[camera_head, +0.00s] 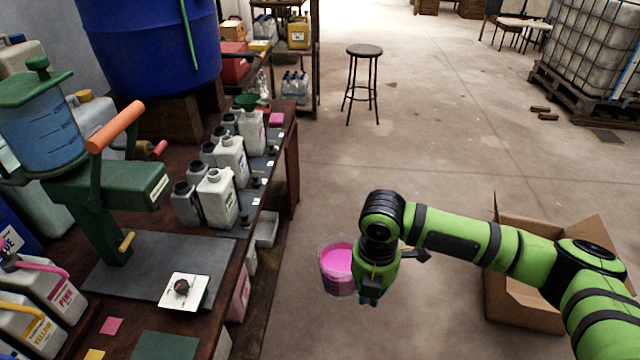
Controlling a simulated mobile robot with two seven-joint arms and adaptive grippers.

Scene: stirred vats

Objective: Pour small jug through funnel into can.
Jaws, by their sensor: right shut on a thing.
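My right gripper (372,285) is shut on a small clear jug (338,266) with bright pink contents. It holds the jug out over the floor, to the right of the bench, and the jug looks close to upright. A green funnel (248,101) shows at the far end of the row of cans. It is at the top of the farthest white can (252,132); I cannot tell whether it sits in its neck or behind it. Other white cans (217,198) and grey ones (186,204) stand nearer on the bench. My left gripper is out of view.
The dark bench (210,265) carries a green dispenser (110,190), a small white device (183,290) and, at front left, labelled jugs (50,285). An open cardboard box (525,300) stands below my right arm. A stool (362,75) stands behind on open floor.

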